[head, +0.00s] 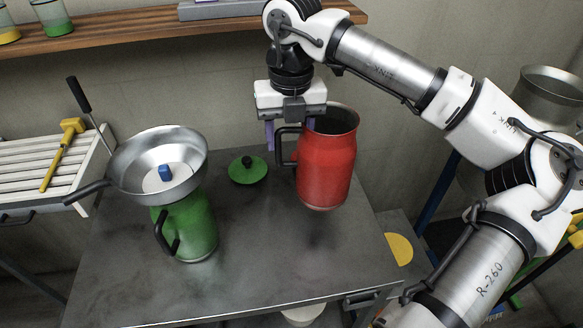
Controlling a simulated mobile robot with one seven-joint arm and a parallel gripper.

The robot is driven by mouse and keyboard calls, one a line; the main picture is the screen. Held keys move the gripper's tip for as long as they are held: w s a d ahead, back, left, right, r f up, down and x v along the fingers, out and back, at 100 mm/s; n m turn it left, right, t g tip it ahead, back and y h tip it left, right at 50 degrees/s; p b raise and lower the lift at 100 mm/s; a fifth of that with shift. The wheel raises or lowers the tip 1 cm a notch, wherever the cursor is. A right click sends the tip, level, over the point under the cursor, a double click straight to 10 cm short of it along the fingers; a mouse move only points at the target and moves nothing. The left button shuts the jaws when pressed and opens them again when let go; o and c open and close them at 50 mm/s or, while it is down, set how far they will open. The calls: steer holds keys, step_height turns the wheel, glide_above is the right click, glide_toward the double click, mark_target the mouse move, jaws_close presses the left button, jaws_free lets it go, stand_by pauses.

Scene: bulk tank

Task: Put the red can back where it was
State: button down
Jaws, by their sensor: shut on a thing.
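The red can (326,172) is upright and open-topped, with a black handle on its left side. My gripper (289,133) points down and is shut on the can at its handle side; the exact contact is partly hidden. The can appears to hang a little above the grey table (255,258), near its right side, with a dark shadow below it.
A green can (192,230) stands left on the table with a metal funnel (190,147) on top, holding a white disc and blue piece. A green lid (247,171) lies between the cans. A slatted white rack (35,165) is at left; a wooden shelf (130,38) runs behind.

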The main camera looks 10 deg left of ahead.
mark_target(291, 127)
step_height(291, 127, down, 9)
steer(key=p, duration=0.1)
stand_by(0.3)
steer(key=shift+f, duration=0.2)
steer(key=c, duration=0.6)
jaws_free()
steer(key=shift+r, duration=0.1)
steer(key=shift+r, duration=0.1)
steer(key=r+b, duration=0.1)
steer(key=r, duration=1.1)
steer(key=shift+d+b, duration=0.2)
steer(key=shift+b, duration=0.1)
